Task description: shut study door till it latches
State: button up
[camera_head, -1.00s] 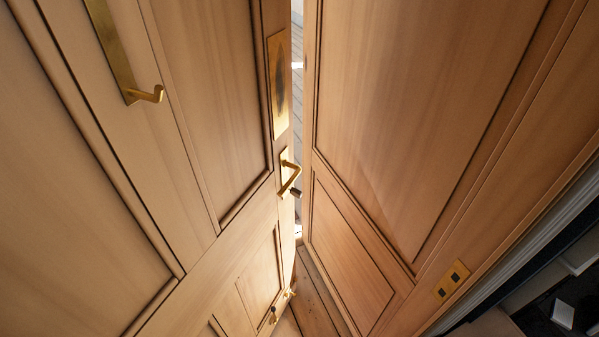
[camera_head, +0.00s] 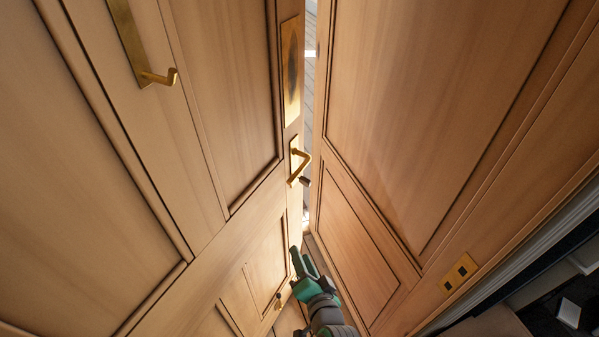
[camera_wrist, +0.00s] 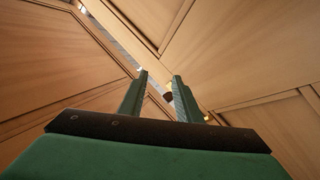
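The study door (camera_head: 235,120) appears to be the wooden panelled leaf on the left. It carries a brass lever handle (camera_head: 300,165) and a brass plate (camera_head: 291,70) near its edge. It stands ajar, with a narrow bright gap (camera_head: 308,110) between it and the panelled wood on the right. My green gripper (camera_head: 303,252) is below the lever handle, low by the door's edge. In the wrist view my gripper (camera_wrist: 160,77) has its two fingers apart, with nothing held. A small dark part (camera_wrist: 168,96) shows between the fingers; I cannot tell what it is. Contact with the door is unclear.
Panelled wood (camera_head: 420,120) rises close on the right, leaving little side room. A brass hook-shaped handle (camera_head: 158,77) sticks out at upper left. A brass socket plate (camera_head: 459,272) is at lower right, beside a dark opening (camera_head: 560,290).

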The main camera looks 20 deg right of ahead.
jog(key=w+d+r+m+y, duration=0.1)
jog(key=w+d+r, duration=0.2)
jog(key=r, duration=0.2)
jog(key=w+d+r+y, duration=0.1)
jog(key=w+d+r, duration=0.15)
jog(key=r, duration=0.25)
jog(key=y, duration=0.2)
send_near(300, 173)
jog(key=shift+t, duration=0.3)
jog(key=x, duration=1.1)
jog(key=shift+f, duration=0.3)
grip_shut()
